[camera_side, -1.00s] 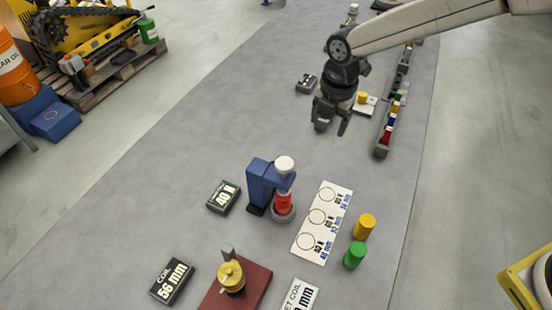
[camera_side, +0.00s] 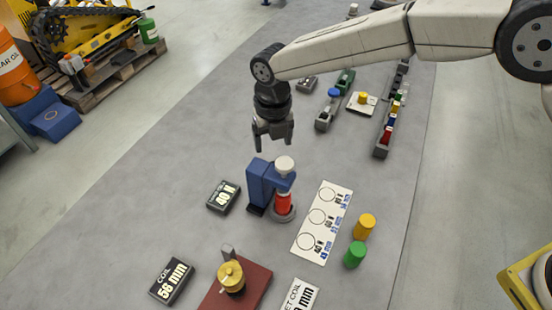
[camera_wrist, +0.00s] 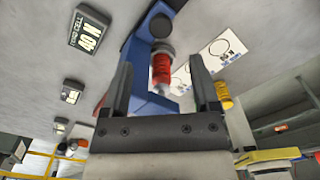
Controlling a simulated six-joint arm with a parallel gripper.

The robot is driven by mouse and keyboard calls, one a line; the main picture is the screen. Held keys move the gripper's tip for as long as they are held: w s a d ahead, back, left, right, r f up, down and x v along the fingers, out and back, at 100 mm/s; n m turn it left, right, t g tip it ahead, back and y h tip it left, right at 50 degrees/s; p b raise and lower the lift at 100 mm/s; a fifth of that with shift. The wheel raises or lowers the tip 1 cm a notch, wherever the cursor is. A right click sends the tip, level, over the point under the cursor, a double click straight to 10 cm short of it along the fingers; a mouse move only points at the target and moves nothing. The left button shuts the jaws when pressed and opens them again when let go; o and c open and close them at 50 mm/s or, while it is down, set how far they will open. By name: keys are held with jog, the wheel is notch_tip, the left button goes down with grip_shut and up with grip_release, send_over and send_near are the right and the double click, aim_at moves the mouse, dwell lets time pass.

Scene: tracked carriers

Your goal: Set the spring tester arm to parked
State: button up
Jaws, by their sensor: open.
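The spring tester (camera_side: 260,184) is a blue stand with a blue arm, a white knob (camera_side: 285,164) on top and a red coil (camera_side: 283,203) on a round grey base under the arm. It also shows in the wrist view as a blue body (camera_wrist: 149,100) with the red coil (camera_wrist: 161,68) between my fingers in the picture. My gripper (camera_side: 273,146) is open and empty, pointing down above and just behind the tester, apart from it. Its two dark fingers also show in the wrist view (camera_wrist: 160,92). Whether the tester arm sits at parked cannot be told.
A black display reading 40 N (camera_side: 223,196) lies left of the tester. A white card with circles (camera_side: 323,222) lies right, with yellow (camera_side: 364,226) and green (camera_side: 355,255) cylinders beside it. A brass piece on a red base (camera_side: 231,276) stands in front. A parts rail (camera_side: 383,145) runs behind right.

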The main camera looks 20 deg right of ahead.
jog(key=shift+f, duration=3.8)
grip_shut()
